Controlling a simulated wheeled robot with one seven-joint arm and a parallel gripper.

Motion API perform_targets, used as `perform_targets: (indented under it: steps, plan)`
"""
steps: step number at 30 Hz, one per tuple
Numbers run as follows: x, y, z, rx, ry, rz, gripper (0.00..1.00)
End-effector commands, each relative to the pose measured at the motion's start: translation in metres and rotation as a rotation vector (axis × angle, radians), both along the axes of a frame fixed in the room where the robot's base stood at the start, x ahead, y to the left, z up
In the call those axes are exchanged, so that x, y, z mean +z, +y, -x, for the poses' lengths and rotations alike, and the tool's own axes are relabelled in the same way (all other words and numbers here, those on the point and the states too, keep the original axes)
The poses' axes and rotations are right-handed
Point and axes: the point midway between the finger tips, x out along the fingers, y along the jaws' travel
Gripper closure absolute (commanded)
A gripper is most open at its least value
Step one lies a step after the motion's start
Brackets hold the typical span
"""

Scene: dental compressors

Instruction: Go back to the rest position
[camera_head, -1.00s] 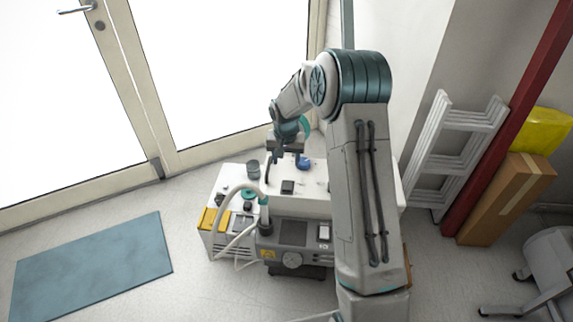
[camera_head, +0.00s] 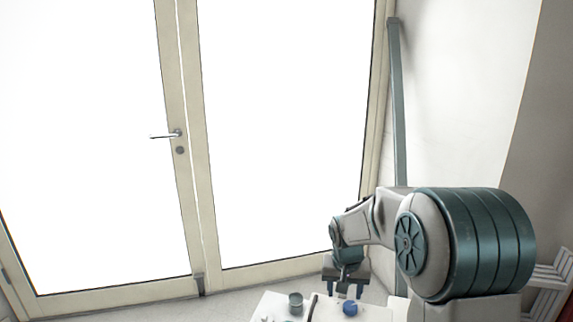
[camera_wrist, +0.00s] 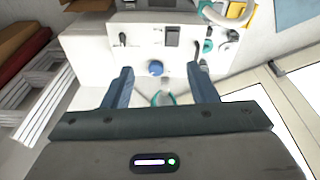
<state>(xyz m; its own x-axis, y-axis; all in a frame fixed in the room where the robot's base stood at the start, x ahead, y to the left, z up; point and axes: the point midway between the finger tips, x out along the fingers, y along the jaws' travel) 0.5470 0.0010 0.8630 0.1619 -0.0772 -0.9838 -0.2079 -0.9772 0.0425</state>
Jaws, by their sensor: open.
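My gripper (camera_head: 350,290) is above the white top of the compressor unit in the head view. In the wrist view my gripper (camera_wrist: 160,90) has its two blue-grey fingers wide apart with nothing between them. The white compressor unit (camera_wrist: 140,48) lies beyond the fingertips, with a blue knob (camera_wrist: 155,68) and a dark switch (camera_wrist: 172,36) on its top. The blue knob also shows in the head view (camera_head: 350,308), just below the fingers. Most of the unit is cut off at the bottom of the head view.
Glazed double doors (camera_head: 188,200) with a lever handle (camera_head: 168,134) stand behind. A white folded ladder (camera_wrist: 28,88) leans beside a red post (camera_wrist: 22,55) in the wrist view. A blue mat (camera_wrist: 292,12) lies on the floor.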

Motion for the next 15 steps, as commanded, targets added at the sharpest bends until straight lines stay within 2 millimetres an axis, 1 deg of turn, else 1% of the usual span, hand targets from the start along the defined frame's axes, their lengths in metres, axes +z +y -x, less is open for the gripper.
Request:
perform_targets:
  steps: [1, 3, 5, 6, 8, 9, 11, 15]
  plan:
    - [0.026, -0.001, 0.016, 0.012, -0.010, 0.005, 0.47]
    - [0.048, -0.001, 0.038, 0.029, -0.014, 0.009, 0.47]
    - [0.065, -0.002, 0.056, 0.043, -0.019, 0.012, 0.47]
    - [0.076, -0.002, 0.069, 0.052, -0.023, 0.012, 0.47]
    - [0.092, -0.003, 0.089, 0.067, -0.027, 0.013, 0.47]
    - [0.101, -0.003, 0.102, 0.076, -0.032, 0.013, 0.47]
    - [0.114, -0.004, 0.122, 0.089, -0.037, 0.010, 0.47]
    - [0.138, -0.004, 0.168, 0.122, -0.051, 0.001, 0.47]
